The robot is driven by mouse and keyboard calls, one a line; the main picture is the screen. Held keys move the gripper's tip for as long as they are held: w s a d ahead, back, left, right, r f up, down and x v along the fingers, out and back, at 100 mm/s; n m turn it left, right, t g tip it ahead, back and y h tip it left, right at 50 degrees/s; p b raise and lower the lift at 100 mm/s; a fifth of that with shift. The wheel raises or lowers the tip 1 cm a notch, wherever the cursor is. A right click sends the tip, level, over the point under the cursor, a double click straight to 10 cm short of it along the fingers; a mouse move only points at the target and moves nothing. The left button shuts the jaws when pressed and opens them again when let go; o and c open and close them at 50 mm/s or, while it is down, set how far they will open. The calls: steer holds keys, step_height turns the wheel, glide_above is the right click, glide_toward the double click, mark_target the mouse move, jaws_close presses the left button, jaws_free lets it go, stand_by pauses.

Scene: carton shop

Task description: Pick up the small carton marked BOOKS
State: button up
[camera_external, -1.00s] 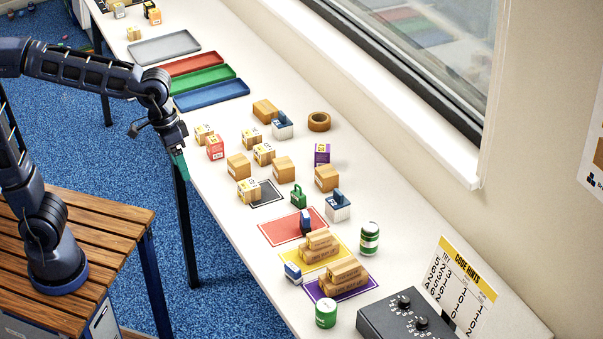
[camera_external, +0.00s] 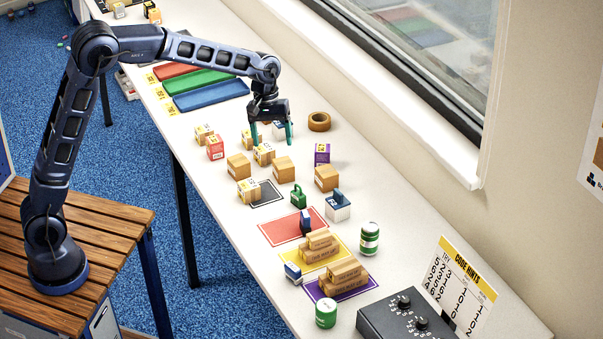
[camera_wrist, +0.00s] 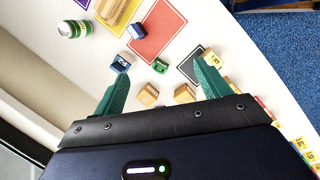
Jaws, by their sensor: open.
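Several small brown cartons stand on the white table; none has a mark I can read as BOOKS. Plain-looking ones include the left carton (camera_external: 239,166), the middle carton (camera_external: 284,169) and the right carton (camera_external: 327,178). Cartons with yellow and white labels include one (camera_external: 264,154) below my gripper and one (camera_external: 248,190) beside the black mat. My gripper (camera_external: 271,138) is open and empty, pointing down above the labelled cartons. In the wrist view, two brown cartons (camera_wrist: 148,95) (camera_wrist: 184,93) show between the fingers. My gripper partly hides the cartons behind it.
A red box (camera_external: 215,148), a purple box (camera_external: 322,154), a tape roll (camera_external: 319,121) and a green padlock (camera_external: 298,197) stand around the cartons. Stacked cartons sit on the yellow mat (camera_external: 307,272) and purple mat (camera_external: 318,293). The blue tray (camera_external: 211,96) is empty.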

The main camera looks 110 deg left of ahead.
steer(key=s+a+f+n, duration=0.1)
steer(key=a+f+n, duration=0.2)
steer(key=a+f, duration=0.55)
steer(key=n, duration=0.3)
glide_toward(283, 162)
steer(key=shift+d+f+h, duration=0.2)
steer(key=shift+f+h, duration=0.2)
steer(key=shift+f, duration=0.4)
steer(key=shift+a+f, duration=0.15)
steer(key=shift+f, duration=0.35)
steer(key=x, duration=0.4)
steer(key=shift+f, duration=0.15)
steer(key=shift+w+x, duration=0.15)
steer(key=shift+x, duration=1.3)
steer(key=shift+w+x, duration=0.15)
steer(key=shift+x, duration=1.3)
steer(key=c, duration=1)
